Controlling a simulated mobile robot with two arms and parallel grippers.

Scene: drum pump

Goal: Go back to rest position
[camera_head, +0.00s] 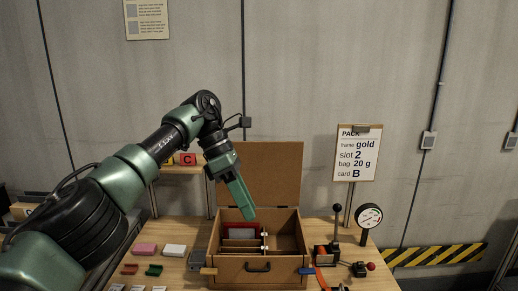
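My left arm comes in from the left and bends down at its wrist. My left gripper (247,210) hangs above the open brown case (232,271), near its left half, with the tips pointing down and a little right. Its green fingers show as one narrow block, so I cannot tell whether they are apart or together. I see nothing clearly held in it. My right gripper is not in view.
The case's lid (275,175) stands up behind it, close to my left gripper. A sign (358,153), a round gauge (369,216) and a black lever (337,222) stand at right. Small blocks (145,249) lie at left on the wooden table (180,232).

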